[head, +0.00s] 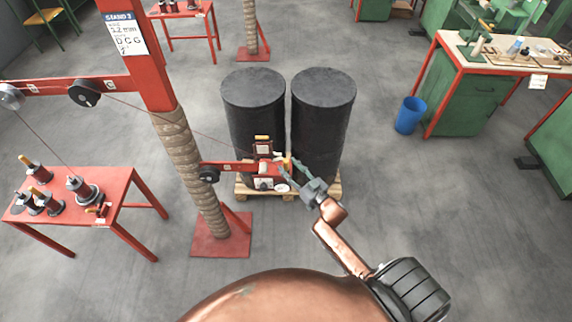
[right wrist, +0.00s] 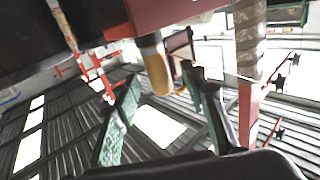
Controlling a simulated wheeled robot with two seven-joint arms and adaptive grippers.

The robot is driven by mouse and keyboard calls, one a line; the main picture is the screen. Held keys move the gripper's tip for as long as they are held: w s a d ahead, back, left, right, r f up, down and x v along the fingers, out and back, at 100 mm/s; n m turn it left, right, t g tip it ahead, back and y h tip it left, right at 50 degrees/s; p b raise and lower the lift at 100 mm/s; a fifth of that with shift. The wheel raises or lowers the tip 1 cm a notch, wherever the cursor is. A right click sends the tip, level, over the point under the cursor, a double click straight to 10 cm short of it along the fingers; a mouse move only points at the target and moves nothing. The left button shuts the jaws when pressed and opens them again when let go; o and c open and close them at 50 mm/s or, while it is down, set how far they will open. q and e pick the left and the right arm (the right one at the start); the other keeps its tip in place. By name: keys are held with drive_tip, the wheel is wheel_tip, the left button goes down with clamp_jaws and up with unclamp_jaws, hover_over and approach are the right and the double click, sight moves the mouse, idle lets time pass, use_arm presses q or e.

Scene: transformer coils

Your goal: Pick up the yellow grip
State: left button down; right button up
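The yellow grip (right wrist: 157,68) shows in the right wrist view as a short rounded handle beside a red part. My right gripper (right wrist: 160,80) is open, with one green finger on each side of the grip; I cannot tell whether either touches it. In the head view my right gripper (head: 287,168) is at the right end of the red winding unit (head: 238,167), in front of the black drums. The grip is small and hard to make out there, partly hidden by the fingers. My left gripper is not in view.
Two black drums (head: 252,95) (head: 324,95) stand on a wooden pallet (head: 247,188) close behind the gripper. A red post wrapped in rope (head: 190,165) stands left. A red table (head: 120,190) with several coil parts is further left. A blue bin (head: 409,115) stands right.

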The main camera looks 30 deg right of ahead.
drive_tip(key=shift+w+a, duration=0.1)
drive_tip(key=shift+w, duration=1.05)
drive_tip(key=shift+w+f, duration=0.1)
drive_tip(key=shift+w, duration=0.05)
drive_tip(key=c, duration=0.4)
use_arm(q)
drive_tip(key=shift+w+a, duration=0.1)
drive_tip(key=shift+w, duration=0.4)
use_arm(e)
clamp_jaws()
